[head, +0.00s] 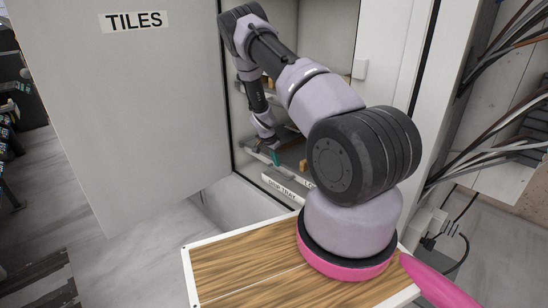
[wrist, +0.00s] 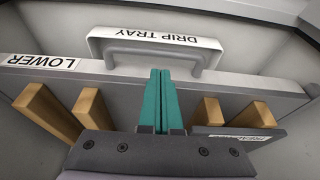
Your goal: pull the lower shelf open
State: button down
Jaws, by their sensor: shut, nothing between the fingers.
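The lower shelf is inside the open cabinet, and its grey front edge with a "LOWER" label (wrist: 42,63) crosses the wrist view. A pale grey bar handle (wrist: 158,50) shows at the middle of this front, beside a white "DRIP TRAY" label (wrist: 155,36). In the head view the drip tray label (head: 279,190) is low in the cabinet opening. My gripper (wrist: 160,72) has its teal fingers shut together, with nothing between them. Its tips are above the shelf's front edge, close to the handle; I cannot tell whether they touch it. My gripper (head: 275,158) is small and partly unclear in the head view.
Upright wooden pieces (wrist: 90,112) stand in pairs on the shelf either side of my fingers. A dark labelled plate (wrist: 240,140) is at the right. The large "TILES" door (head: 140,110) stands open at the left. Cables (head: 490,120) hang at the right.

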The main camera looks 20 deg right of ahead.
jog(key=shift+x, duration=2.2)
jog(key=s+a, duration=0.4)
jog(key=a, duration=0.8)
jog(key=s+a, duration=0.5)
jog(key=a, duration=0.7)
jog(key=shift+a, duration=0.35)
